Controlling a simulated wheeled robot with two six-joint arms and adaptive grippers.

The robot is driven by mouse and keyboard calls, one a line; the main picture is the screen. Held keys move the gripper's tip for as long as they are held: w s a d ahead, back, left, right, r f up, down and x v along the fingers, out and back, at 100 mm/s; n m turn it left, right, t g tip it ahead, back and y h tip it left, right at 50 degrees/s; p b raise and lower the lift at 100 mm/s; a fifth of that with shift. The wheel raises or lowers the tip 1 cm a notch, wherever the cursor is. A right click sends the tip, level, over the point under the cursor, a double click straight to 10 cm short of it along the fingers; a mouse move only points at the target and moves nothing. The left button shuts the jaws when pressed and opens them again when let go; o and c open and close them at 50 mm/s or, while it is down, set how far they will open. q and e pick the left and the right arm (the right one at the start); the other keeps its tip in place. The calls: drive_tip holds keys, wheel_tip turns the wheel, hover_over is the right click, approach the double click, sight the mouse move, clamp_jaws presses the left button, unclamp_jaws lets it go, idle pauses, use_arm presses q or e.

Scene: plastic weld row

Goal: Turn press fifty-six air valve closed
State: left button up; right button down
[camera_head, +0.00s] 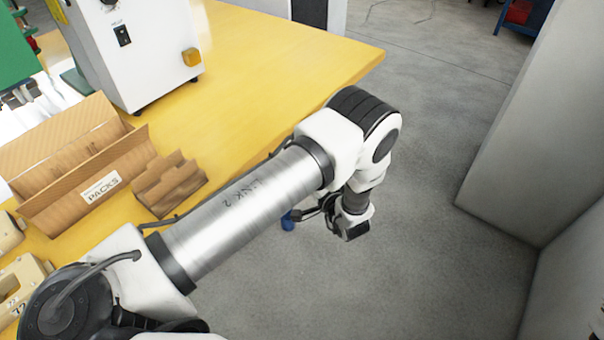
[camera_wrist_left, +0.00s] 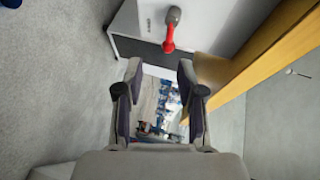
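The air valve (camera_wrist_left: 169,36) shows in the left wrist view as a red lever on a grey round body. It sits on the white face of a cabinet (camera_wrist_left: 135,28), near the top of the picture. My left gripper (camera_wrist_left: 159,70) is open, with nothing between its fingers. The lever lies beyond the fingertips, a little right of the middle of the gap, apart from them. In the head view my left arm reaches over the table edge and its wrist points down; the fingers cannot be made out there. The valve does not show in the head view. My right gripper is out of view.
A yellow table (camera_head: 285,58) holds a white machine (camera_head: 140,50), a cardboard box marked PACKS (camera_head: 85,165) and a smaller cardboard piece (camera_head: 170,183). A pale wall or cabinet (camera_head: 535,130) stands at the right. Grey floor (camera_head: 430,150) between is clear. A wooden edge (camera_wrist_left: 265,55) runs right of the valve.

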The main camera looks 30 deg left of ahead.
use_arm(q)
drive_tip(key=w+a+y, duration=0.1)
drive_tip(key=w+a, duration=0.2)
drive_tip(key=a, duration=0.3)
drive_tip(key=shift+w+a+f+g, duration=0.25)
drive_tip(key=shift+w+a+g, duration=0.05)
drive_tip(key=shift+a+g, duration=0.1)
clamp_jaws()
